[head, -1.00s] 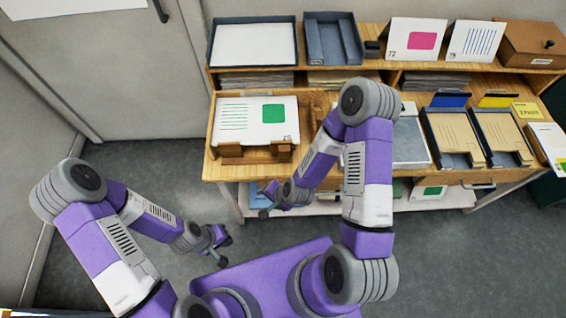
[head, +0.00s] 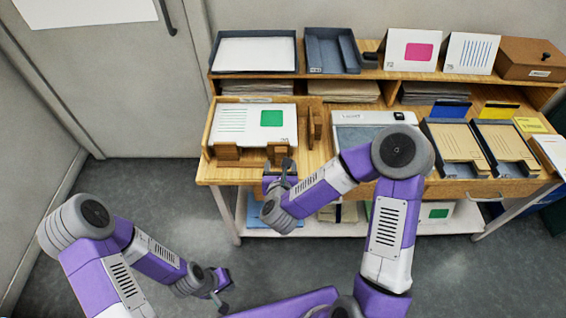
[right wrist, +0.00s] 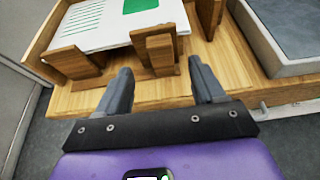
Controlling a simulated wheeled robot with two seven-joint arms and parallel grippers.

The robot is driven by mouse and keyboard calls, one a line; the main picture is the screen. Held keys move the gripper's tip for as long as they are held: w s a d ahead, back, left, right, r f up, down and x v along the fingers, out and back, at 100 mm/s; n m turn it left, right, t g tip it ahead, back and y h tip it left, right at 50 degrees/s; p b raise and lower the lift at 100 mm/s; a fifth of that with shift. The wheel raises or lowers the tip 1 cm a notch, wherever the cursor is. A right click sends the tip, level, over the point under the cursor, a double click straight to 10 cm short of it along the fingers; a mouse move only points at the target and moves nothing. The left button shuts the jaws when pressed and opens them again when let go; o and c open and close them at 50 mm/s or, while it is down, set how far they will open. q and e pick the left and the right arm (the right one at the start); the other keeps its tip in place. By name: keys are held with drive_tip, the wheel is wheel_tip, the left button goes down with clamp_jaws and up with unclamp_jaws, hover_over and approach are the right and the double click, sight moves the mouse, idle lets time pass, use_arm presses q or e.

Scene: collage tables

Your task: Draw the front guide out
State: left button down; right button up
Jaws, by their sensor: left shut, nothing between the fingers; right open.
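The wooden front guide (head: 227,153) stands along the front of a stack of printed sheets (head: 240,118) in a wooden tray on the table. In the right wrist view the front guide (right wrist: 155,45) shows as upright wooden blocks on a low base strip. My right gripper (head: 281,176) is just in front of its right-hand block. In the right wrist view my right gripper (right wrist: 163,84) is open, its fingers apart on either side of that block's line, with nothing between them. My left gripper (head: 219,289) is shut and empty, low over the floor.
A wooden side guide (head: 314,125) stands right of the sheets. Further right are a grey flat device (head: 352,118) and trays of brown folders (head: 455,140). A shelf with trays and cards runs behind. A lower shelf (head: 320,228) lies beneath the table front.

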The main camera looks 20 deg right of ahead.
sight(281, 154)
drive_tip(key=b+x, duration=0.1)
drive_tip(key=x, duration=0.6)
drive_tip(key=shift+w+f, duration=0.1)
drive_tip(key=shift+w, duration=0.15)
use_arm(q)
drive_tip(key=shift+w+f, duration=0.1)
drive_tip(key=shift+f, duration=0.5)
